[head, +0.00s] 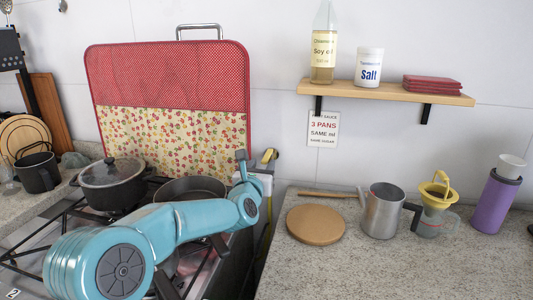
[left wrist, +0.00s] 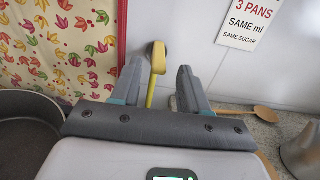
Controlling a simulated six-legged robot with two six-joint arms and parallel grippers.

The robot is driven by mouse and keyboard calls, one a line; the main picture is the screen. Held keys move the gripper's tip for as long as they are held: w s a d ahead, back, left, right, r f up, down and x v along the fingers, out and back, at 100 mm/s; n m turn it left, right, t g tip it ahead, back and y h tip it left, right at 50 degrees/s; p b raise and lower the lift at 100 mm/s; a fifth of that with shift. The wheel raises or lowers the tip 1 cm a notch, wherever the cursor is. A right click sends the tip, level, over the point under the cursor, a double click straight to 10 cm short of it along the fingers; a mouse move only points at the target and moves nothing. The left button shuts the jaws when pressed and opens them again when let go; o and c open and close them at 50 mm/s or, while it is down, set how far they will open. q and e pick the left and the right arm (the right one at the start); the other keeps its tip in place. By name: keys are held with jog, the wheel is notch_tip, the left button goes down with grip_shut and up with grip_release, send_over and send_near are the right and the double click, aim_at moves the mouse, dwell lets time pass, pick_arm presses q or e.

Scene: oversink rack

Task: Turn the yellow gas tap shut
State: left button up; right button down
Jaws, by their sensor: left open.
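The yellow gas tap (head: 269,155) is on the white wall, just right of the red patterned board. In the left wrist view the tap's yellow lever (left wrist: 158,59) runs down from a round wall mount, and its lower end shows between my fingers. My left gripper (left wrist: 157,85) is open, with one finger on each side of the lever and a visible gap to both. My right gripper is not in view.
The red patterned board (head: 170,80) stands behind the stove, left of the tap. A pot (head: 112,184) and a pan (head: 190,187) are on the stove. A wooden spoon (left wrist: 264,114) lies to the right, near a round board (head: 316,225) and a metal jug (head: 383,212).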

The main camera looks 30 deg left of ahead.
aim_at(266, 157)
pick_arm(q)
jog(key=p+x, duration=0.1)
jog(key=x, duration=0.4)
jog(key=shift+w+a, duration=0.2)
jog(key=shift+w, duration=0.15)
grip_shut()
